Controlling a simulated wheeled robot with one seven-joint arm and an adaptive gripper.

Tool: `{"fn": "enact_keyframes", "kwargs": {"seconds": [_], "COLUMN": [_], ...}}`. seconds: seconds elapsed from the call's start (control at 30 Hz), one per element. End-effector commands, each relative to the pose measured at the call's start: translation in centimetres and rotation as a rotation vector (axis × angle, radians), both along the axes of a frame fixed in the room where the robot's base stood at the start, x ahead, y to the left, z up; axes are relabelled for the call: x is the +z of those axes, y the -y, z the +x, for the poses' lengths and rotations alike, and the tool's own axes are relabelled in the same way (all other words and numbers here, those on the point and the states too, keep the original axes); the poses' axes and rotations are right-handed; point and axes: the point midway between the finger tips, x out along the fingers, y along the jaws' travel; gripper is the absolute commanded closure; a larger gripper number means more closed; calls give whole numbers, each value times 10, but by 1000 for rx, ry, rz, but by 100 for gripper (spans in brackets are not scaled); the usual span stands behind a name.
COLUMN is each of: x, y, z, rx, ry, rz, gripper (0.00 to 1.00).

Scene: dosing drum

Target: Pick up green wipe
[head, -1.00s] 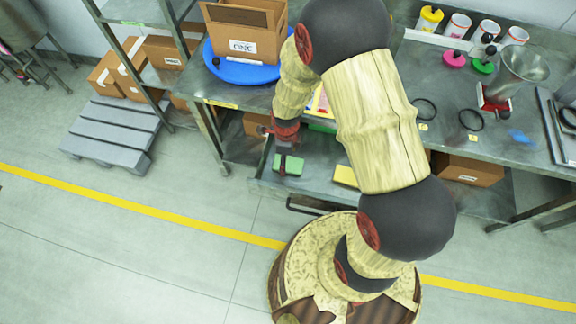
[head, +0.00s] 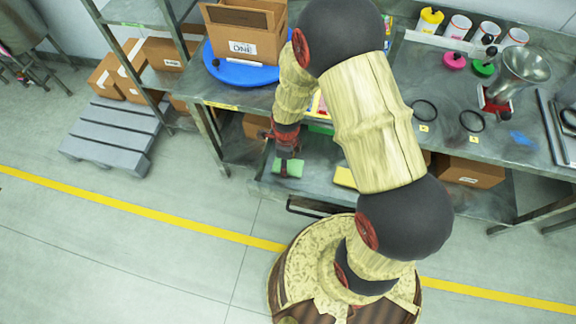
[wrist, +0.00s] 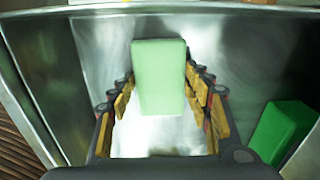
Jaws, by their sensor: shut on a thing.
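The green wipe (head: 289,168) is a small green block at the left end of an open metal drawer under the bench. My gripper (head: 287,160) reaches down over it from above. In the wrist view the wipe (wrist: 159,78) looks pale green and sits between the two finger rows of my gripper (wrist: 160,98), which is shut on it. Its underside is hidden, so I cannot tell whether it still touches the drawer floor.
A darker green block (wrist: 283,132) lies to the right in the wrist view. The metal drawer (head: 316,176) also holds a yellow block (head: 345,177). The bench (head: 438,100) above carries a blue turntable (head: 238,70) with a box, cups and a funnel (head: 524,66).

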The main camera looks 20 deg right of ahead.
Motion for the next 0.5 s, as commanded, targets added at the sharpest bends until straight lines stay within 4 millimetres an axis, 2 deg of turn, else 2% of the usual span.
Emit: {"fn": "enact_keyframes", "kwargs": {"seconds": [0.27, 0.5], "x": [1, 22], "y": [0, 0], "z": [0, 0], "rx": [0, 0], "ry": [0, 1], "rz": [0, 0], "gripper": [65, 65]}}
